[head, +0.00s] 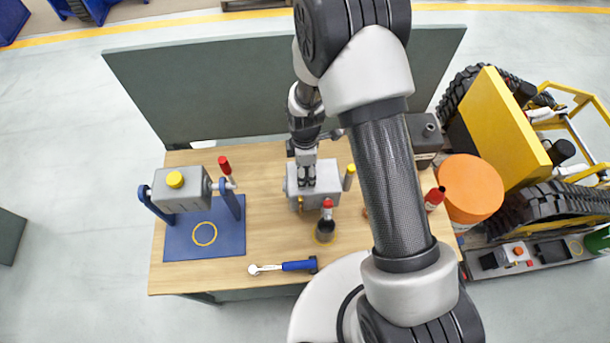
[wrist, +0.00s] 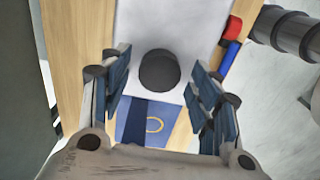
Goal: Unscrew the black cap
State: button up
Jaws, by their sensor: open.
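The black cap (wrist: 159,70) is round and sits on top of a grey box in the wrist view. The grey box (head: 326,178) stands mid-bench in the head view, where my gripper and arm hide the cap. My gripper (head: 306,182) points down at the top of this box. In the wrist view my gripper (wrist: 160,80) is open, with one blue-padded finger on each side of the cap. A gap shows between each finger and the cap. I cannot tell the exact height of the fingertips against the cap.
A blue stand (head: 180,243) holding a grey block with a yellow cap (head: 175,179) is at left. A dark bottle with a red top (head: 327,205) stands before the box. A blue-handled tool (head: 299,265) lies at the front edge. An orange-topped drum (head: 471,187) is right.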

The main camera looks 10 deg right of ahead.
jog(key=m+b, duration=0.1)
jog(key=m, duration=0.4)
jog(key=shift+f+b, duration=0.1)
jog(key=shift+b, duration=0.3)
jog(key=m+b, duration=0.1)
jog(key=m, duration=0.3)
jog(key=shift+m, duration=0.4)
jog(key=c, duration=0.9)
jog(key=n+b, duration=0.1)
jog(key=n, duration=0.2)
jog(key=shift+n, duration=0.3)
jog(key=n+b, duration=0.1)
jog(key=n, duration=0.5)
jog(key=shift+b, duration=0.35)
